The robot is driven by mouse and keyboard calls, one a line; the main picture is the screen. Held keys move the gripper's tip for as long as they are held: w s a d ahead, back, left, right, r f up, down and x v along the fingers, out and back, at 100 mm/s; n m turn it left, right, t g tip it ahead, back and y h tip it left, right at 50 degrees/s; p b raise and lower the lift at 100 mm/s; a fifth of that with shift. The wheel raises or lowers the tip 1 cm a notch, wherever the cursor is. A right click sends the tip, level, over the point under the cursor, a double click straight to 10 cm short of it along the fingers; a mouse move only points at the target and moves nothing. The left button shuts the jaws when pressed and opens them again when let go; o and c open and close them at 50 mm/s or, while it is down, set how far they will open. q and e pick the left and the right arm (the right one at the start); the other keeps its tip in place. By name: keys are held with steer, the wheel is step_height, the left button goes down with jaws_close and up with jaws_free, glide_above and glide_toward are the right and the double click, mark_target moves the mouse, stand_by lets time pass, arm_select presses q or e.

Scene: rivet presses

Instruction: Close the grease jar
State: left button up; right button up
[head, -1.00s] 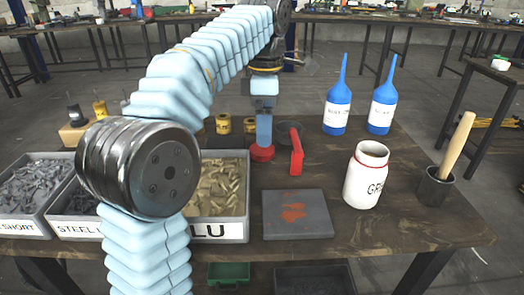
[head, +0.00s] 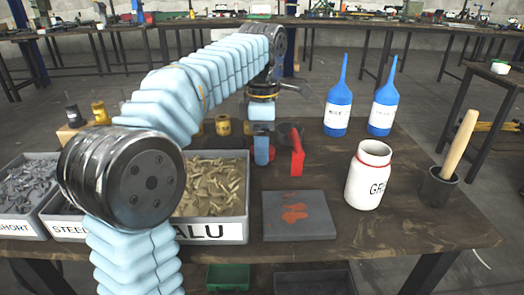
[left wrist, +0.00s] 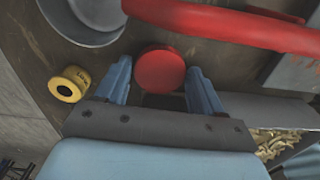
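The white grease jar (head: 368,178) stands upright on the table right of centre, with a red ring at its neck and no red lid on top. A round red lid (left wrist: 160,70) lies on the table in the left wrist view. My left gripper (left wrist: 160,82) is open, with a blue finger on each side of the lid and small gaps visible. My right gripper is in neither view.
A red-handled tool (head: 297,155) and a grey bowl (left wrist: 92,18) are close beside the gripper. A grey slab with red smears (head: 298,215) lies in front. Bins of rivets, including ALU (head: 212,232), are left. Two blue bottles (head: 337,108) and a cup with a wooden handle (head: 438,188) are right.

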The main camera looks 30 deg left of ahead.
arm_select(q)
steer(key=c, duration=0.6)
steer(key=shift+r, duration=0.45)
step_height(320, 180, up, 2)
steer(key=shift+r+p, duration=0.2)
steer(key=shift+p, duration=0.4)
steer(key=shift+s+d+r+p, duration=0.4)
steer(key=shift+s+d+r, duration=0.85)
steer(key=shift+s+r, duration=0.55)
steer(key=shift+s+d+r+p, duration=0.4)
steer(key=shift+s+d+r, duration=0.95)
steer(key=shift+s, duration=0.8)
steer(key=shift+s+d+r+p, duration=0.4)
steer(key=shift+s+d+r, duration=0.75)
steer(key=shift+s+r, duration=0.7)
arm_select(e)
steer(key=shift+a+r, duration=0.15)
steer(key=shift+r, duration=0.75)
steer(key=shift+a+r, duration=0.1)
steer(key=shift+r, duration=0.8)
arm_select(q)
steer(key=shift+s+f, duration=0.1)
steer(key=shift+f, duration=0.05)
